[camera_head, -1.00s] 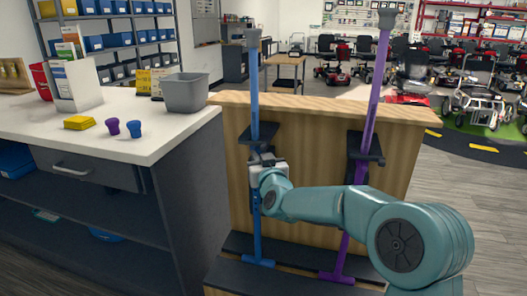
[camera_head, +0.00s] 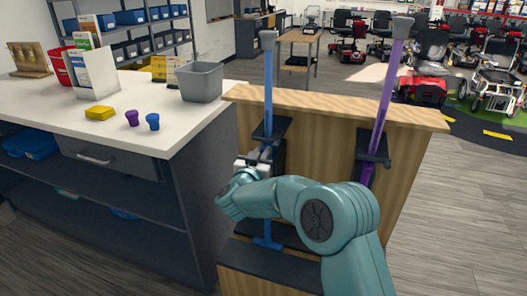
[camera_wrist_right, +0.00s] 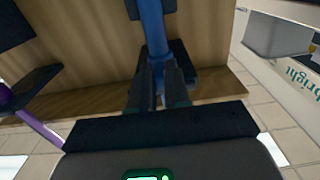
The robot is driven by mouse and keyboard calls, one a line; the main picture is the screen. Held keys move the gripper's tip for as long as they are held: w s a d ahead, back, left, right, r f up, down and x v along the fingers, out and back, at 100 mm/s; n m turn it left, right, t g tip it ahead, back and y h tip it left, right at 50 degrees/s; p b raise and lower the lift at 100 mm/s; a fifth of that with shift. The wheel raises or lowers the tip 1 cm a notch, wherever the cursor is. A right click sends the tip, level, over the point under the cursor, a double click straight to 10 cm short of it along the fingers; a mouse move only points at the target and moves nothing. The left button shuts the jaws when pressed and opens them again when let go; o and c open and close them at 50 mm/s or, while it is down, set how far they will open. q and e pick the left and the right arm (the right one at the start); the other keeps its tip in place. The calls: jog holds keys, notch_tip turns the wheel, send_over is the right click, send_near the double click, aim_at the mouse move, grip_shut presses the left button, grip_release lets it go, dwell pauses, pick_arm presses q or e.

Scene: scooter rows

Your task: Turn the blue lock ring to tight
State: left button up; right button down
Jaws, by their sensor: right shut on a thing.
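A blue pole (camera_head: 268,95) stands upright against a wooden panel, passing through a dark bracket (camera_head: 272,130). My right gripper (camera_head: 266,156) is at this pole just below the bracket, shut on a blue part of it. In the right wrist view the two dark fingers (camera_wrist_right: 160,88) are on either side of the blue shaft (camera_wrist_right: 152,30). The fingers hide most of the gripped part, so the lock ring's outline and any tight mark cannot be made out. My left gripper is not in view.
A purple pole (camera_head: 386,100) stands in its own bracket to the right. A white counter (camera_head: 60,112) at the left holds a grey bin (camera_head: 200,84), a yellow block (camera_head: 99,113), and small purple (camera_head: 132,118) and blue (camera_head: 153,121) pieces. Open floor lies at the right.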

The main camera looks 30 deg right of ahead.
jog(key=shift+d+r, duration=0.1)
jog(key=c, duration=1.1)
grip_release()
jog(key=v, duration=1.6)
jog(key=shift+s, duration=0.1)
